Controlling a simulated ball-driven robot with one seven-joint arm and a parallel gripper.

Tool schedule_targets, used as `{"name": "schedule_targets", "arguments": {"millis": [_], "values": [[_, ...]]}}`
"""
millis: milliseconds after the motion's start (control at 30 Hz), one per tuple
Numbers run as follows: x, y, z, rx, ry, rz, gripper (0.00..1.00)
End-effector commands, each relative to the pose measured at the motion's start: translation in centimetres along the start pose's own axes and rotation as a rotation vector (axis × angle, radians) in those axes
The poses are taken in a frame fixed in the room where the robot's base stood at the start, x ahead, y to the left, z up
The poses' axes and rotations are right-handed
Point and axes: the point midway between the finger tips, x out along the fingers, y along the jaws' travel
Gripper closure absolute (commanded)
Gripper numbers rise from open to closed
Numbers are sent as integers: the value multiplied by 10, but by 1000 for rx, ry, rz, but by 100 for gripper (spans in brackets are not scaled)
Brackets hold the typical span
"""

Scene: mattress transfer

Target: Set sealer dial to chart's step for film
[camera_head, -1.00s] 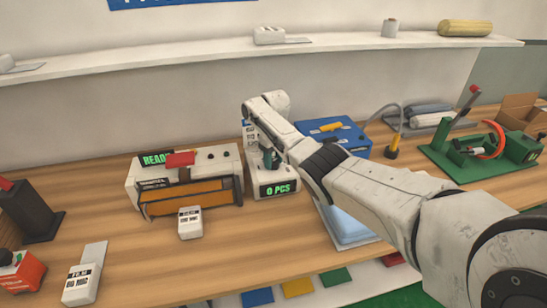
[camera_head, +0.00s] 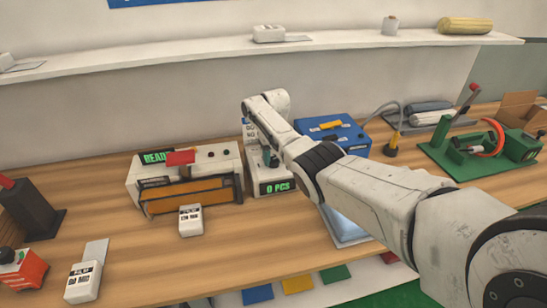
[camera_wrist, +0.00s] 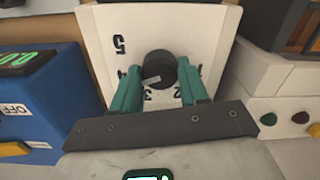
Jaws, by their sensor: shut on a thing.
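A black round dial (camera_wrist: 158,68) with a pale mark stands on a white panel (camera_wrist: 105,20) bearing printed step numbers, seen in the wrist view. A 5 is clear at upper left; 3 and 2 show partly below the dial, and other numbers are partly hidden by the fingers. The pale mark slants toward lower left; I cannot tell exactly which number it meets. My gripper (camera_wrist: 160,85) has its teal fingers shut on the dial, one at each side. In the head view my gripper (camera_head: 266,158) is mostly hidden by my arm, above the white unit reading 0 PCS (camera_head: 276,187).
The white machine reading READY (camera_head: 220,160) stands close left, a blue box (camera_head: 350,140) close right. Small white blocks labelled film (camera_head: 190,220) (camera_head: 83,281) lie in front; their small print is unreadable. A shelf (camera_head: 180,58) runs behind.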

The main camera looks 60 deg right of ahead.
Motion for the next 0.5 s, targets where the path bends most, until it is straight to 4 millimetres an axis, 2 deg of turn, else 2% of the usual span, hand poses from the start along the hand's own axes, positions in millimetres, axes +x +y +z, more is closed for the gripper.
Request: {"name": "schedule_targets", "arguments": {"millis": [67,100,333,500], "values": [[-2,0,-1,-1,3,0,87],[-2,0,-1,-1,4,0,52],[-1,0,-1,-1,2,0,31],[-1,0,0,-1,2,0,31]]}}
